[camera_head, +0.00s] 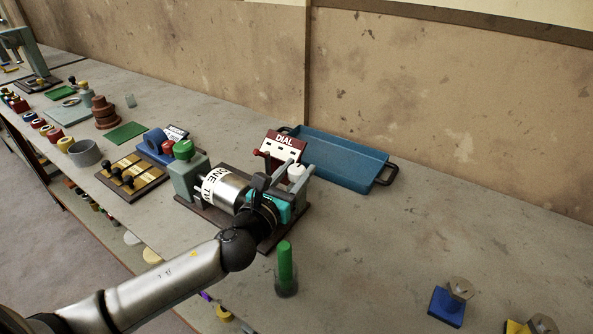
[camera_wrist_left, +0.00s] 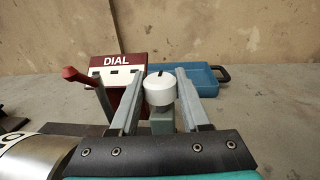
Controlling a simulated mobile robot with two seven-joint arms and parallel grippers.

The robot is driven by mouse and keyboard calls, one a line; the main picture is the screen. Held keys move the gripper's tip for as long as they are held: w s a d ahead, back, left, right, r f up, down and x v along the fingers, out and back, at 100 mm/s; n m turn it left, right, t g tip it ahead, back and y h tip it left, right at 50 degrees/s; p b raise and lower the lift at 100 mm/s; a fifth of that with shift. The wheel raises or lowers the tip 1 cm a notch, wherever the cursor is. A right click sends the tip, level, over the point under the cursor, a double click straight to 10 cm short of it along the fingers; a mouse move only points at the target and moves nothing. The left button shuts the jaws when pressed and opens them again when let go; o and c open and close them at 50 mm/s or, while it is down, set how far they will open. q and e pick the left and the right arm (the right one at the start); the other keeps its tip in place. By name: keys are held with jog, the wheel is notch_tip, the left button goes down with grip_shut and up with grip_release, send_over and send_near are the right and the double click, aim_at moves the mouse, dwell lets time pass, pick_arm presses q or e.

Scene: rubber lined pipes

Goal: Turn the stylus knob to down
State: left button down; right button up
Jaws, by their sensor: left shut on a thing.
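A white round knob (camera_wrist_left: 159,90) with a short dark mark on its top stands between the two fingers of my left gripper (camera_wrist_left: 161,76) in the left wrist view. My left gripper (camera_head: 287,172) is shut on the white knob (camera_head: 296,172), with one finger on each side of it. The knob sits on a grey post on a dark base (camera_head: 225,222). On the same base is a silver drum (camera_head: 224,187) with black lettering. A "DIAL" sign (camera_head: 284,140) stands just behind the knob. No "down" mark is readable. My right gripper is in neither view.
A red-tipped lever (camera_wrist_left: 82,76) rises left of the gripper. A blue tray (camera_head: 338,158) lies behind the sign. A green peg (camera_head: 286,262) stands in front of the base. A grey block with a green top (camera_head: 184,150) is left of the drum. The bench right of the tray is mostly free.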

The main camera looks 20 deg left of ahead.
pick_arm(q)
jog(key=shift+a+m+h, duration=0.1)
jog(key=shift+m+h, duration=0.5)
jog(key=shift+h, duration=0.4)
jog(key=shift+m+h+b, duration=0.5)
jog(key=shift+h+b, duration=0.05)
jog(key=shift+h, duration=0.15)
jog(key=shift+g, duration=0.3)
jog(key=c, duration=0.8)
grip_release()
jog(key=o, duration=0.4)
jog(key=shift+o, duration=0.2)
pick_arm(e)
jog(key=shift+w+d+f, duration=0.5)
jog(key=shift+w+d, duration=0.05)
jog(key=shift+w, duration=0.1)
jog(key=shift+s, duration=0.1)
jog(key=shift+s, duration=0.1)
